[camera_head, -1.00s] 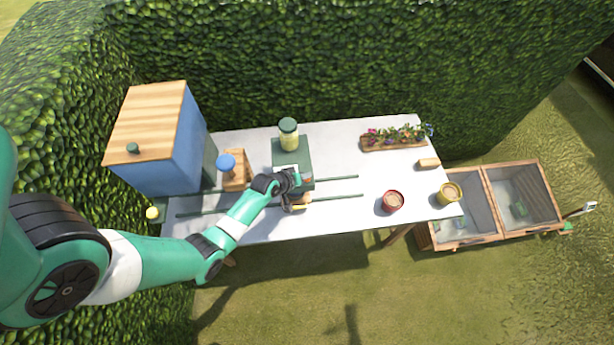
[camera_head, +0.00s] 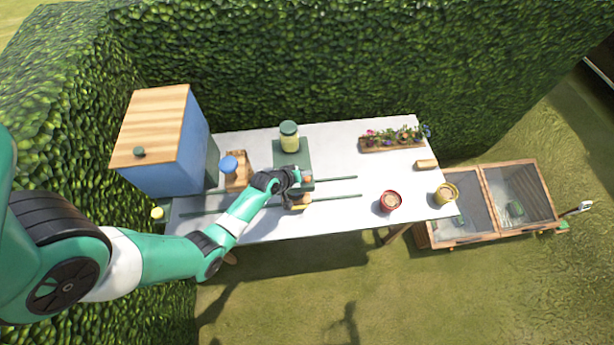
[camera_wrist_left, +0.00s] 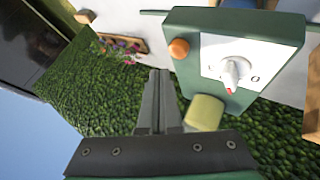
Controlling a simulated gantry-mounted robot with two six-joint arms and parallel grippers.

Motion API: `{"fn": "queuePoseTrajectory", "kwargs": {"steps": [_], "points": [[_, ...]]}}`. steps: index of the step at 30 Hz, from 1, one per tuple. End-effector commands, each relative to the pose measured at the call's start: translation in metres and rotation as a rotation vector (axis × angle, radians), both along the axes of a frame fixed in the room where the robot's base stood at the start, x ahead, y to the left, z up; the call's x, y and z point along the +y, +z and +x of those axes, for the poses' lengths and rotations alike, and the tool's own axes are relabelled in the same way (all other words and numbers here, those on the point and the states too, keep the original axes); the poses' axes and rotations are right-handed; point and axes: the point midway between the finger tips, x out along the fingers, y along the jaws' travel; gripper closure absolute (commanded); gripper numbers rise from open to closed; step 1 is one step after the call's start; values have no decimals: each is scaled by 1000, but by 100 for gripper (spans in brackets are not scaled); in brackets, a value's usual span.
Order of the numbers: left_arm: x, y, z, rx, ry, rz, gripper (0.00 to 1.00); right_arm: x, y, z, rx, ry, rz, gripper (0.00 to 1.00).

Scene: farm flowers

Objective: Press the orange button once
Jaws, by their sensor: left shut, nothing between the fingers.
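The orange button (camera_wrist_left: 179,48) sits on the face of a green box (camera_wrist_left: 186,78) in the left wrist view, beside a white panel (camera_wrist_left: 215,52) with a dial knob (camera_wrist_left: 232,72). My left gripper (camera_wrist_left: 160,72) is shut and empty. In that view its fingertips are just below and left of the button, with a visible gap. In the head view the green box (camera_head: 303,150) stands on the table with the button (camera_head: 307,179) at its near right; my left gripper (camera_head: 296,176) is right beside it and hides part of the box. My right gripper is not in view.
A blue hive box (camera_head: 170,165) and blue-topped item (camera_head: 228,164) stand left. Green stakes (camera_head: 335,198) lie at the front.

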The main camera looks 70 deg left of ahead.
Motion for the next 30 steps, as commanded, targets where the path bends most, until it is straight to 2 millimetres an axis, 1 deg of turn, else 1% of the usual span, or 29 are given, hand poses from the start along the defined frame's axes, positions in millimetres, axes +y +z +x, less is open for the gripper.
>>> {"fn": "queuePoseTrajectory", "kwargs": {"steps": [1,10,30], "points": [[0,11,0,0,0,0,100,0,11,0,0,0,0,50],[0,39,0,0,0,0,100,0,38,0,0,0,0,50],[0,38,0,0,0,0,100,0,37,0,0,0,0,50]]}}
